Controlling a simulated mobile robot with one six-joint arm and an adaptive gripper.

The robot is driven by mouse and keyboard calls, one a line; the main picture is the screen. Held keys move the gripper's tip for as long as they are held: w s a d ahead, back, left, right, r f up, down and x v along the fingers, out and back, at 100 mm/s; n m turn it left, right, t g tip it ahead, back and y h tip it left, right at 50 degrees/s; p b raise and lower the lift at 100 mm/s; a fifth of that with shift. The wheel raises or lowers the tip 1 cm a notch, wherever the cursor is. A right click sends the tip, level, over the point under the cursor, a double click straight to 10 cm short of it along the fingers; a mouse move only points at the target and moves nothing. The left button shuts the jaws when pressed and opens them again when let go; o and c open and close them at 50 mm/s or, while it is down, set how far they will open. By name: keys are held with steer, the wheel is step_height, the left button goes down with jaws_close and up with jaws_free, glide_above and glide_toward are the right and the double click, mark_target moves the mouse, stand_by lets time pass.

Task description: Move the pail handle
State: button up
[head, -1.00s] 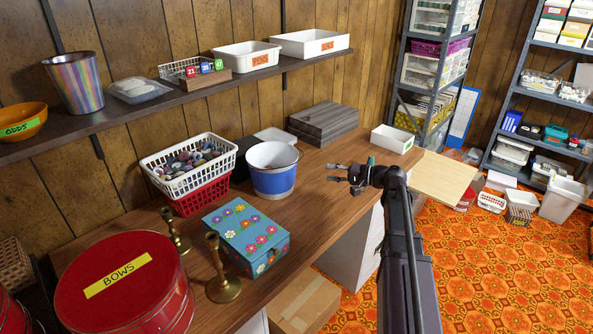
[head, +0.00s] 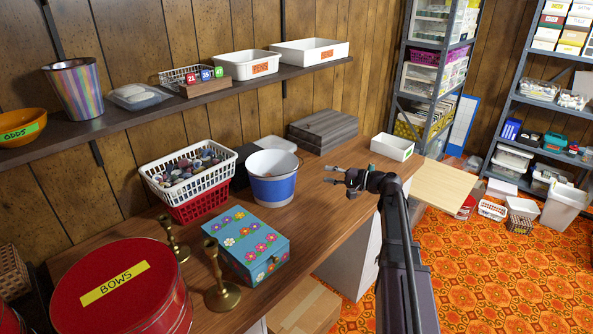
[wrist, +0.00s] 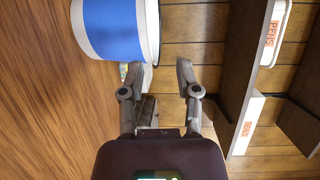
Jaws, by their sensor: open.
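The pail (head: 273,177) is blue and white and stands upright on the wooden counter, beside the white basket.
A white basket (head: 210,178) of spools sits on a red one left of the pail. A flowered blue box (head: 245,245) lies in front. Grey boxes (head: 323,130) stand behind. A shelf (head: 130,112) runs along the wall above.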

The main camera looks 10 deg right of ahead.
steer(key=x, duration=1.1)
steer(key=shift+a+b, duration=0.15)
steer(key=shift+b, duration=0.2)
jaws_close()
